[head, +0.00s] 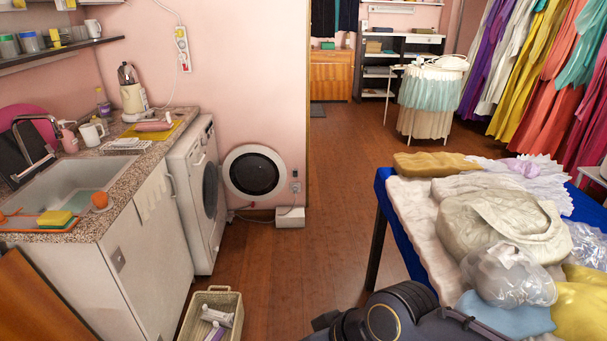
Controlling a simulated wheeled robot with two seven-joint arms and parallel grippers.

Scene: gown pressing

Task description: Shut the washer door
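The white washer (187,215) stands at the end of the counter, with its front facing right. A dark round opening (210,190) shows on that front. The washer door (254,172), a white ring around dark glass, stands open. It sticks out to the right from the far side of the washer front, its round face towards me. Part of my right arm shows at the bottom edge, but its gripper is out of view. My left arm and gripper are not in view.
A beige basket (193,317) with bottles stands on the floor before the counter. A blue-covered table (381,192) piled with cloth and bags stands at right. A white box (290,217) sits on the floor by the wall. Wooden floor (290,270) between washer and table is clear.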

